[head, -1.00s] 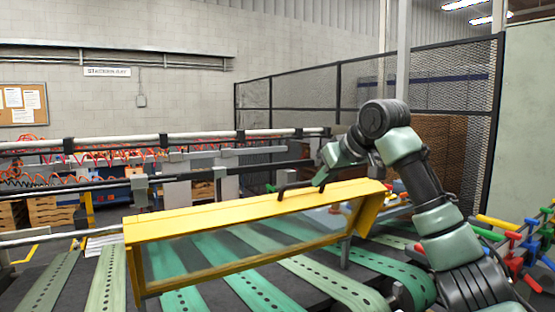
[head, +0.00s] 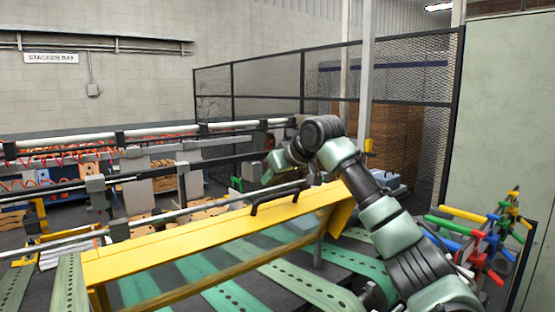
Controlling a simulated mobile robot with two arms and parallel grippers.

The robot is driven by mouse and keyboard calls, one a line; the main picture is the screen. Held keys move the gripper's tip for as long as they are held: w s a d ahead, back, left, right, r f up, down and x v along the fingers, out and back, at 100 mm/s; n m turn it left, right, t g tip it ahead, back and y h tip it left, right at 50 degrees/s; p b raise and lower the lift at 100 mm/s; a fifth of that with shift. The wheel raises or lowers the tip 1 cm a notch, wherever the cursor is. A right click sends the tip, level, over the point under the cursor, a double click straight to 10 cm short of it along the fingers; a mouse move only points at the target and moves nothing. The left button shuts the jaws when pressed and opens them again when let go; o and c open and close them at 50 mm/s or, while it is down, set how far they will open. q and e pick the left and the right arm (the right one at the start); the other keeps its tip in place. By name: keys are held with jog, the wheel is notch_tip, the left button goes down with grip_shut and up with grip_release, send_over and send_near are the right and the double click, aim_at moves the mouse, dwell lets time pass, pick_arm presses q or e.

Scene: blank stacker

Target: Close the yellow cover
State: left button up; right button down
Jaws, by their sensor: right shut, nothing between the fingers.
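The yellow cover (head: 195,239) is a long yellow frame with a clear panel, spanning the green belts. A black handle (head: 278,199) sits on its top bar. The panel slants over the belts, and its lower left part is cut off by the picture edge. My right arm comes in from the lower right and bends over the cover's right end. My right gripper (head: 267,179) is small in view, just behind the handle. It is shut and empty; whether it touches the cover I cannot tell. My left gripper is not in view.
Perforated green belts (head: 285,287) run under the cover. Metal rails (head: 150,133) stretch behind it. A rack of coloured pegs (head: 485,240) stands at the right. A black mesh fence (head: 270,85) and brown stacks (head: 390,140) stand at the back.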

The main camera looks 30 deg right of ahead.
aim_at(279, 195)
jog(key=shift+s+d+f+p, duration=0.15)
jog(key=shift+s+f, duration=0.1)
jog(key=shift+s, duration=0.35)
jog(key=shift+s+d+f+p, duration=0.1)
jog(key=shift+s+f, duration=0.1)
jog(key=shift+s, duration=0.35)
jog(key=shift+s+d+f+p, duration=0.15)
jog(key=shift+s+f, duration=0.1)
jog(key=shift+s, duration=0.35)
jog(key=shift+w+a+f, duration=0.15)
jog(key=shift+w, duration=0.1)
jog(key=shift+s, duration=0.1)
